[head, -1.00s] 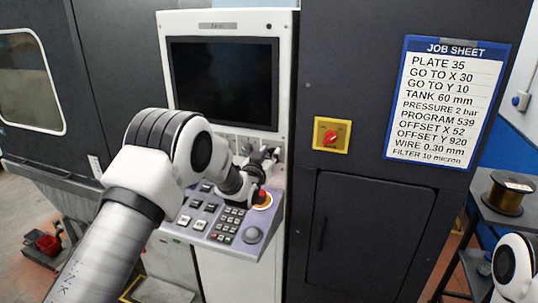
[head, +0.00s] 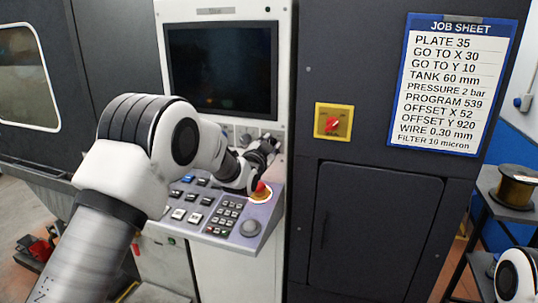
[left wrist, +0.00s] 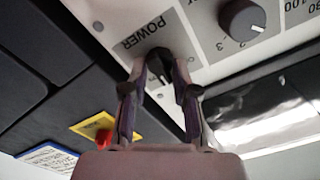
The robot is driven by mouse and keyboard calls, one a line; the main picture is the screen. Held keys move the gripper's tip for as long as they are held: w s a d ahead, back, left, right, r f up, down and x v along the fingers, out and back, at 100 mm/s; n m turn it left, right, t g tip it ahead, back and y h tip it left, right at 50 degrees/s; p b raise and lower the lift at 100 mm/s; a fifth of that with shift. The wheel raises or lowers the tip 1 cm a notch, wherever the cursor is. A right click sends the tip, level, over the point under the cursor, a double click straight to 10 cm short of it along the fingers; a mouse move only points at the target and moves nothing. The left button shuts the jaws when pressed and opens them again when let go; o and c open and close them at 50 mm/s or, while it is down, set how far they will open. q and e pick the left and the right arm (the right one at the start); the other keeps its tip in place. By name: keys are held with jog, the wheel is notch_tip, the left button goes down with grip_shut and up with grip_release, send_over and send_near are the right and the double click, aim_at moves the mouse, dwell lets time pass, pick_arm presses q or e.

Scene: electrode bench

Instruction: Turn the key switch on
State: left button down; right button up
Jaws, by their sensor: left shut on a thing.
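My left gripper (head: 266,146) is at the right end of the strip of knobs under the dark screen. In the left wrist view its fingers (left wrist: 159,62) are closed together on a small dark key switch (left wrist: 158,56), beside the printed word POWER. The fingers cover most of the switch, so its angle cannot be read. In the head view the switch is hidden behind the gripper. My right gripper is not in view; only part of my right arm shows at the lower right.
A red emergency button (head: 260,191) sits just below my left gripper on the sloped keypad console (head: 215,232). A black knob (left wrist: 242,18) is beside the switch. A red rotary switch on a yellow plate (head: 347,108) and a job sheet (head: 437,138) are to the right.

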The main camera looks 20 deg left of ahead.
pick_arm(q)
jog(key=shift+w+d+f+m+b, duration=0.1)
jog(key=shift+m+b, duration=2)
jog(key=shift+m, duration=0.7)
jog(key=shift+w+f+m+b, duration=0.1)
jog(key=shift+m+b, duration=2)
jog(key=shift+m, duration=0.7)
jog(key=c, duration=0.9)
grip_release()
jog(key=shift+w+f, duration=0.1)
jog(key=shift+f, duration=0.05)
jog(key=s, duration=1.2)
jog(key=shift+a, duration=0.35)
